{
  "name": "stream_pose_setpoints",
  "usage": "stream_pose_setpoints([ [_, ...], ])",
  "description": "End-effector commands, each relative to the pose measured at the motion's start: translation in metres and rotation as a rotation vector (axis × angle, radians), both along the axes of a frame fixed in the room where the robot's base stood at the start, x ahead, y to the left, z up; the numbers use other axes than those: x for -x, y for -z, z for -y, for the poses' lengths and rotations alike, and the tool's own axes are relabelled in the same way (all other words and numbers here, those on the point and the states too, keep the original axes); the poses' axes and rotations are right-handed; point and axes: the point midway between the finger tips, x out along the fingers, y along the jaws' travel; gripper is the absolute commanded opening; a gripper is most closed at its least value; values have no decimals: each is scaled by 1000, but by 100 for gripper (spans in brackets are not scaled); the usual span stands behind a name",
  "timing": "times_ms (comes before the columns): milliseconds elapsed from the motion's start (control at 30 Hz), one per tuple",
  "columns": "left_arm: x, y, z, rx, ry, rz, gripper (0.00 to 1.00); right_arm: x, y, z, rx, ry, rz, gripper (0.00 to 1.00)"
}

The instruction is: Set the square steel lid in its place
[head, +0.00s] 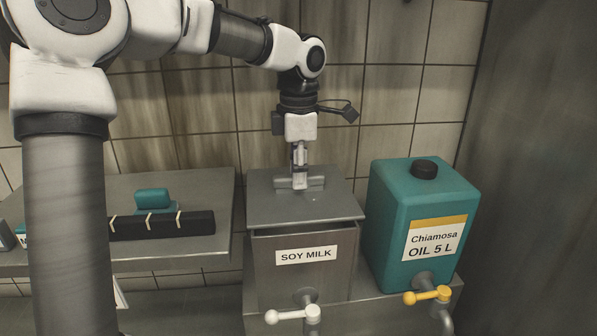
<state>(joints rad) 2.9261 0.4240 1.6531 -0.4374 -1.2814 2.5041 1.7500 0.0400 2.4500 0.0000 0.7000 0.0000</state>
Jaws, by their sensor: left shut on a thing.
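The square steel lid (275,209) is a flat grey plate with a low bar handle on top, seen over the soy milk container (280,276). The container is a steel box with a "SOY MILK" label and a white-handled tap at its front. My left gripper (300,184) points down from above and is shut on the lid's handle. A dark gap shows between the lid's front edge and the container's rim, and the lid overhangs a little at the front right. I cannot tell whether the lid touches the rim at the back. My right gripper is out of view.
A teal oil container (391,220) with a black cap and yellow-handled tap stands close on the right. At left, a steel shelf (217,255) holds a black strapped bundle (190,223) and a teal item (152,198). A tiled wall (390,85) stands behind.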

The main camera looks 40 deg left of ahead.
Motion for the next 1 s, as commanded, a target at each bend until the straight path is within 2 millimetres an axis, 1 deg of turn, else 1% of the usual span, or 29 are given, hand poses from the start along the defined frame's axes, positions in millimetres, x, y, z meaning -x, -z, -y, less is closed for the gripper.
stream_pose_setpoints([
  [600, 0, 22, 0, 0, 0, 0, 0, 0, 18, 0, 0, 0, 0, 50],
  [700, 0, 20, 0, 0, 0, 0, 0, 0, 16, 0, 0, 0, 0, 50],
  [733, 0, 20, 0, 0, 0, 0, 31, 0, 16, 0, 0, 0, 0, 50],
  [800, 0, 20, 0, 0, 0, 0, 53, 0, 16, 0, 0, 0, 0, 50],
  [1000, 0, 20, 0, 0, 0, 0, 53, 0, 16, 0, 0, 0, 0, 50],
])
